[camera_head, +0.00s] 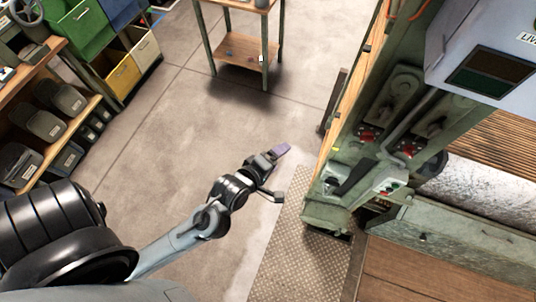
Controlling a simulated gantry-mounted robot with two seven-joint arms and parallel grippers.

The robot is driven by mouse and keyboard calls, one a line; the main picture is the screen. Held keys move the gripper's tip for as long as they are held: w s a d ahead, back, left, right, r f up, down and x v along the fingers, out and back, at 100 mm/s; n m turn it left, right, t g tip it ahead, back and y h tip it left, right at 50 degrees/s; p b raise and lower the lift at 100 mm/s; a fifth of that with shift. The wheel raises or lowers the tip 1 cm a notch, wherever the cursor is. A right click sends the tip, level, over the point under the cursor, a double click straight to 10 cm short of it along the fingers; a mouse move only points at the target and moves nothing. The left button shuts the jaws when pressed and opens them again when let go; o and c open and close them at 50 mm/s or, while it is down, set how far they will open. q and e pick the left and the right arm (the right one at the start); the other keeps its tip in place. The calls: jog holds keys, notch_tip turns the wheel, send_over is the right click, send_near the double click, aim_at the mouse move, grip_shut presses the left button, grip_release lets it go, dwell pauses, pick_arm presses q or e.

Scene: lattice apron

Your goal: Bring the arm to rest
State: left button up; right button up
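My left arm comes in from the lower left and stretches up and right over the open floor. Its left gripper (276,174) is at the middle of the view, with its two fingers spread apart and bare floor showing between them. A small purple piece (282,150) shows at the tip of the upper finger; I cannot tell whether it is a pad of the finger. No object shows between the fingers. My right gripper is not in view.
A green machine (328,218) with a control panel stands close to the right of the gripper, with a ribbed mat (290,255) below. A wooden table (238,48) stands at the top. Shelves with bins (42,122) line the left. The middle floor is clear.

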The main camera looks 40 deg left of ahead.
pick_arm(q)
jog(key=shift+s+a+m, duration=0.15)
jog(key=shift+s+m, duration=0.25)
jog(key=s+f+m+g+h+p, duration=0.1)
jog(key=s+m+g, duration=0.7)
jog(key=m, duration=1.1)
jog(key=s+f+p, duration=0.1)
jog(key=s, duration=0.3)
jog(key=shift+d+f, duration=0.2)
jog(key=shift+f, duration=0.1)
jog(key=shift+s, duration=0.1)
dwell(0.9)
dwell(0.4)
